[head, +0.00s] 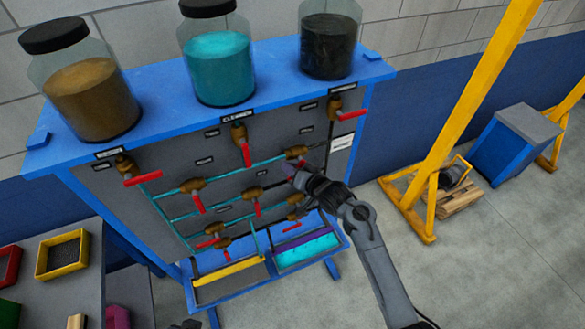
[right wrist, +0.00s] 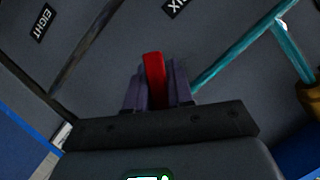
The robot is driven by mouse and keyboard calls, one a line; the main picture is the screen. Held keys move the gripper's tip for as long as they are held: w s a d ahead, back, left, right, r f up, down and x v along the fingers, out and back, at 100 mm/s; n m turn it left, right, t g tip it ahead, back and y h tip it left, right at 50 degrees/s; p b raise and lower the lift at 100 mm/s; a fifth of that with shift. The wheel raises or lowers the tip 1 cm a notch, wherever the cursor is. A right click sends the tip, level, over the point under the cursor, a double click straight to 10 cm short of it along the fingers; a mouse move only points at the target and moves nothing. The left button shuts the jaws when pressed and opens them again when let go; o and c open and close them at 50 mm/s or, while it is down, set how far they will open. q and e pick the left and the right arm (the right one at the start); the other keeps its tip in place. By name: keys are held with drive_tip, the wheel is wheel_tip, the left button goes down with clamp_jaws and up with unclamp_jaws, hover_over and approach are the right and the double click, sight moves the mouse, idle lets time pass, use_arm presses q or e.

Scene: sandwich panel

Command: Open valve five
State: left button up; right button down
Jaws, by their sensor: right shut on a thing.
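My right gripper (head: 291,170) reaches the right part of the grey valve panel (head: 275,127). In the right wrist view its two fingers (right wrist: 155,92) stand on either side of a red valve handle (right wrist: 153,66) and are shut on it. In the head view this handle's brass valve body (head: 296,151) shows just above the fingertips, at the end of a teal pipe. The wrist view shows a label "EIGHT" (right wrist: 42,22) and one partly cut off, ending in "IX" (right wrist: 174,6). I cannot read which valve is number five. My left gripper is not clearly seen.
Other red-handled valves (head: 196,200) are spread over the panel. Three jars (head: 218,68) stand on its blue top. Trays (head: 307,251) lie below. A shelf with bins (head: 62,254) is at lower left.

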drive_tip(key=c, duration=1.1)
unclamp_jaws()
drive_tip(key=shift+s, duration=0.1)
drive_tip(key=shift+b+v, duration=0.5)
drive_tip(key=shift+v, duration=4.9)
